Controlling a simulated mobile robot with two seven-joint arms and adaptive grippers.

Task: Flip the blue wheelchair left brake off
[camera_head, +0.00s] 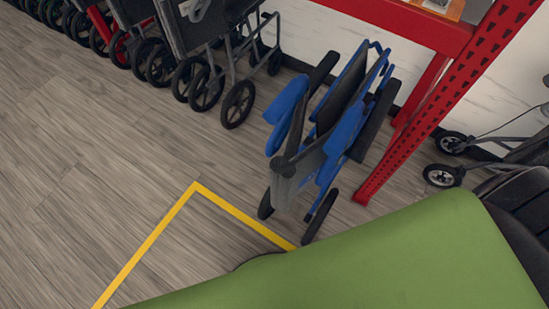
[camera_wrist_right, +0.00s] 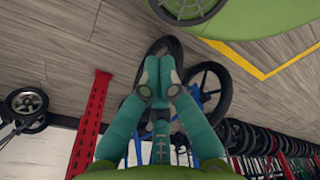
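The blue wheelchair (camera_head: 340,120) stands folded and upright right of centre in the head view, with blue side panels and a dark seat. In the right wrist view its dark wheels (camera_wrist_right: 222,92) and parts of its blue frame show behind my fingers. I cannot make out the left brake lever in either view. My right gripper (camera_wrist_right: 159,74) has teal fingers with their tips together, in front of the wheelchair in that view. I see nothing held between the tips, and contact with the wheelchair cannot be told. My left gripper is not in view.
A red rack post (camera_head: 440,105) stands close to the right of the wheelchair. Dark wheelchairs (camera_head: 205,50) line the upper left. A wheeled walker (camera_head: 490,155) is at the right. Yellow tape (camera_head: 150,240) marks the wood floor, which is clear at left.

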